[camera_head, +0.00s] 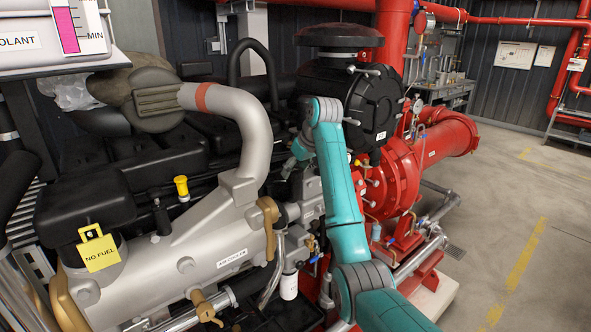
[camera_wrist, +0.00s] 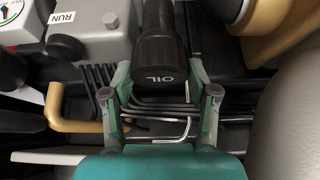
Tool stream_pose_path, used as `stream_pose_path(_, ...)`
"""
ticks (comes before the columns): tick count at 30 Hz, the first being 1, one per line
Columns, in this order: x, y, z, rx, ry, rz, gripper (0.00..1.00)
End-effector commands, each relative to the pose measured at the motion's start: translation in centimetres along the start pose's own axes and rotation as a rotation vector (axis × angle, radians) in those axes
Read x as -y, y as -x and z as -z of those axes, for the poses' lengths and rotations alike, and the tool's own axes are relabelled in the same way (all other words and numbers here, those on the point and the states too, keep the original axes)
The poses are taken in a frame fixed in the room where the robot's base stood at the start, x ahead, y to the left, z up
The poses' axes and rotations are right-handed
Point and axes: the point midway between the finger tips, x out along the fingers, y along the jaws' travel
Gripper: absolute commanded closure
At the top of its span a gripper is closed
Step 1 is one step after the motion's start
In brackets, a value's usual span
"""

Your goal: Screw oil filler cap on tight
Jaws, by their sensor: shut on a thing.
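The oil filler cap (camera_wrist: 163,52) is a black round cap marked OIL, in the upper middle of the wrist view. It sits at the end of a black neck (camera_wrist: 158,14). My gripper (camera_wrist: 160,80) has one finger on each side of the cap and is shut on it. In the head view my gripper (camera_head: 298,152) is small and partly hidden behind my teal arm, among the engine parts. The cap cannot be made out there. How far the cap is screwed on cannot be told.
A silver pipe (camera_head: 250,135) and a large black round housing (camera_head: 350,95) stand close to my arm. A yellow NO FUEL tag (camera_head: 99,250) hangs at lower left. The wrist view shows a RUN panel (camera_wrist: 85,25) and a tan handle (camera_wrist: 65,122). Open floor (camera_head: 540,220) lies right.

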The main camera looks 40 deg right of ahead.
Motion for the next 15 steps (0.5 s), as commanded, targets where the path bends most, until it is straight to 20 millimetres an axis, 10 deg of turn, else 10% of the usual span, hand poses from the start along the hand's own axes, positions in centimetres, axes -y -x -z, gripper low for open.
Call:
stream_pose_path(5,0.00,-0.02,-0.01,0.000,0.000,0.000,0.97)
stream_pose_path(6,0.00,-0.03,-0.01,0.000,0.000,0.000,0.44)
stream_pose_path(12,0.00,-0.01,0.00,-0.001,0.000,0.000,0.94)
stream_pose_path(15,0.04,-0.01,0.02,-0.001,-0.007,-0.004,0.99)
